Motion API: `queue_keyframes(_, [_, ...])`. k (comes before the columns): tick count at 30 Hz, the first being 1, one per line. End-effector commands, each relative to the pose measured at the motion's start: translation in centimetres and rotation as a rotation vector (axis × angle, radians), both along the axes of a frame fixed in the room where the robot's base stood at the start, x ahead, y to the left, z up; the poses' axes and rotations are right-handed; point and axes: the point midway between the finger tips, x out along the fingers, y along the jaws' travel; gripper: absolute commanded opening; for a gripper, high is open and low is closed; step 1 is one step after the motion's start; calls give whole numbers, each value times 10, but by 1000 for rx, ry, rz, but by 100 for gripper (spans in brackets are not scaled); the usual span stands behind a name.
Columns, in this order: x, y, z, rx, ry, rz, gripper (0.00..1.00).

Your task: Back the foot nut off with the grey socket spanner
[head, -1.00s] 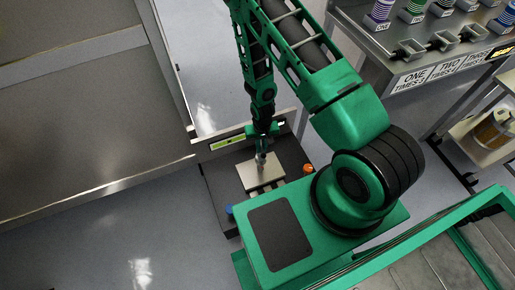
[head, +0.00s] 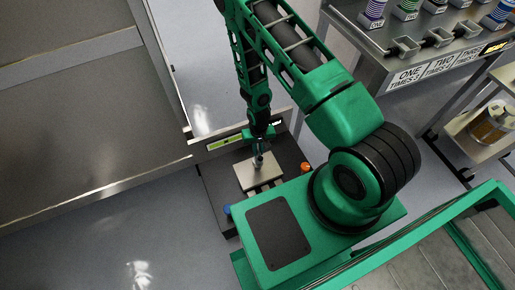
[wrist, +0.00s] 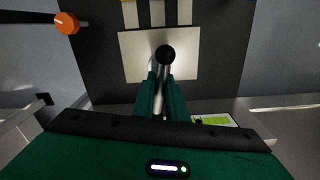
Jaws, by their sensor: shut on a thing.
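My gripper (head: 259,138) points down over a pale square plate (head: 250,177) on a dark base unit. Its green fingers (wrist: 161,92) are shut on the grey socket spanner (wrist: 160,98), a slim rod with a round black end (wrist: 165,54) in the wrist view. In the head view the spanner (head: 258,160) shows as a short grey piece below the fingers, over the plate. The plate also shows in the wrist view (wrist: 133,57). The foot nut cannot be made out. Whether the spanner touches anything below is unclear.
The dark base (head: 214,187) carries an orange knob (head: 305,168) and a blue knob (head: 227,210). A panel with a yellow-green label (head: 225,142) stands behind it. A large metal surface (head: 80,130) lies left. A labelled bench (head: 400,60) stands right; floor is clear at lower left.

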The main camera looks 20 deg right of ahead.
Motion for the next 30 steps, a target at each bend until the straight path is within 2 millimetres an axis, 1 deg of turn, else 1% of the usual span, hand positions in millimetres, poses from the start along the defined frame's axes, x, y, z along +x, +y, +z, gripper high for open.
queue_keyframes(21, [0, 0, -40, 0, 1, 0, 0])
queue_keyframes(30, [0, 0, -51, 1, 0, 0, 0])
